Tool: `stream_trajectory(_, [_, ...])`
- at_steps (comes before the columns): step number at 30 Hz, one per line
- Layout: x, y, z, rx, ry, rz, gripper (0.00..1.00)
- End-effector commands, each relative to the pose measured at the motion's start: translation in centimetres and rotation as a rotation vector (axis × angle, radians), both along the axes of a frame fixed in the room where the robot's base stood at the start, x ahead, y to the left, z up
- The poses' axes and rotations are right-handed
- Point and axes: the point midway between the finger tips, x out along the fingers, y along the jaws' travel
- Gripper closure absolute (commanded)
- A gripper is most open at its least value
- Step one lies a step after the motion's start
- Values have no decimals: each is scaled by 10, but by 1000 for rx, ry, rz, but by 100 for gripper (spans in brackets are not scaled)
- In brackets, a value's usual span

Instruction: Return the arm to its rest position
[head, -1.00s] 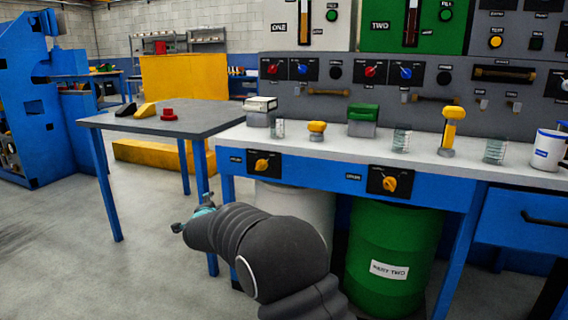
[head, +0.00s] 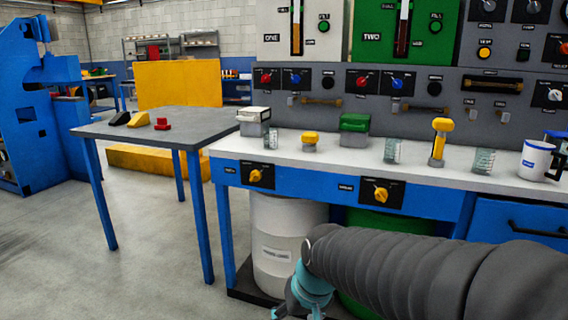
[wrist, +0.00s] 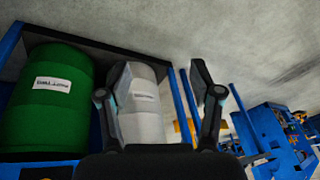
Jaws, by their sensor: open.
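My gripper (wrist: 160,95) is open and empty in the wrist view, its two fingers spread apart. In the head view my arm reaches in from the lower right, and its end hangs low in front of the bench; the gripper's fingers are mostly cut off there by the bottom edge. Beyond the fingers in the wrist view are a green barrel (wrist: 48,105) and a white barrel (wrist: 142,112). The white barrel (head: 285,240) also shows in the head view under the bench, with the green barrel partly hidden behind my arm.
The bench (head: 350,155) holds jars, a green-lidded box (head: 354,128), a yellow-handled tool (head: 439,140) and a white mug (head: 538,158). A grey table (head: 200,120) with small red, yellow and black pieces stands to the left. The floor at left (head: 100,260) is clear.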

Motion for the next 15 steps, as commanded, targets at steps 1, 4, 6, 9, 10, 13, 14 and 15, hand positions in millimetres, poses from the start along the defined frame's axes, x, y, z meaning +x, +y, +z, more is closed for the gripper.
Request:
stream_trajectory(1, [-18,-18,8,-26,3,-3,35])
stream_trajectory(4, [-48,-49,15,-75,8,-12,35])
stream_trajectory(6, [-66,-68,21,-103,2,-28,35])
stream_trajectory(9, [-88,-91,30,-127,-31,-63,35])
stream_trajectory(10, [-92,-97,33,-131,-46,-76,35])
stream_trajectory(13, [-106,-112,45,-134,-98,-120,35])
stream_trajectory(14, [-109,-115,49,-132,-113,-133,35])
stream_trajectory(15, [-112,-119,55,-129,-135,-150,35])
